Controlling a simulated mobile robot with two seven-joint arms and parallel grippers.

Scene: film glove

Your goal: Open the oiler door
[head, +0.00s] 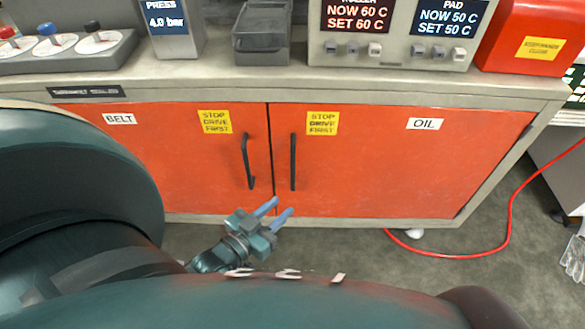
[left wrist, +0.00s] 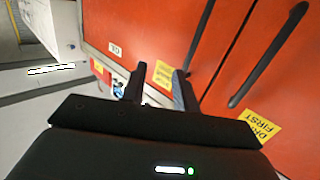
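The oiler door (head: 400,165) is the right orange cabinet door, with a white OIL label (head: 423,124), and it is shut. Its dark upright handle (head: 293,162) is near the door's left edge. In the left wrist view the same door (left wrist: 140,30) and handle (left wrist: 198,38) appear turned. My left gripper (head: 277,210) is open and empty, its blue-grey fingers apart. In the head view it appears below the two handles; in the wrist view its fingertips (left wrist: 160,70) are left of the oiler handle, not touching it. My right gripper is not in view.
The shut left door (head: 180,165), labelled BELT, has its own handle (head: 248,162) close by. Yellow stop-drive stickers (head: 322,123) mark both doors. A grey counter (head: 200,90) holds displays and a red box (head: 535,35). A red hose (head: 510,205) lies on the floor at right.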

